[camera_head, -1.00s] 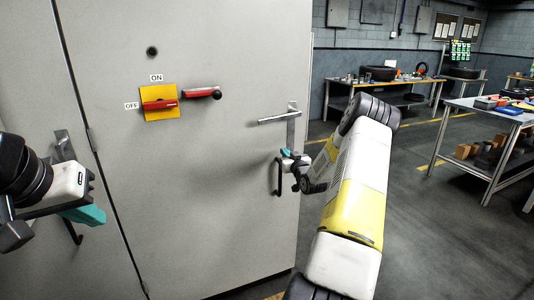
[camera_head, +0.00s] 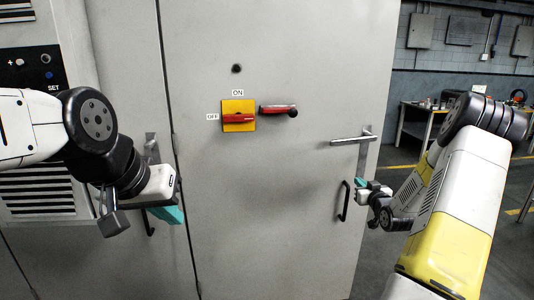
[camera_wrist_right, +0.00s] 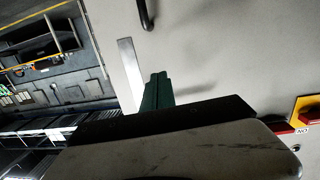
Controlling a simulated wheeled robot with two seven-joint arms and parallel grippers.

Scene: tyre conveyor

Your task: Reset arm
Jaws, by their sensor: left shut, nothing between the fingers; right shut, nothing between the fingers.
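My right gripper (camera_head: 362,187) is shut and empty in front of the grey cabinet door (camera_head: 270,200), beside its black pull handle (camera_head: 343,201). Its green fingers (camera_wrist_right: 157,92) also show together in the right wrist view. My left gripper (camera_head: 168,214) is shut and empty at the left, in front of the neighbouring cabinet panel. The red switch (camera_head: 238,117) on its yellow plate points sideways at the OFF label. A red lever with a black knob (camera_head: 279,110) lies level to its right. No object is held.
A silver lever handle (camera_head: 352,140) sticks out above the pull handle. A control panel (camera_head: 35,68) with a SET label is at the far left. A workbench (camera_head: 420,122) stands behind at the right, with open floor before it.

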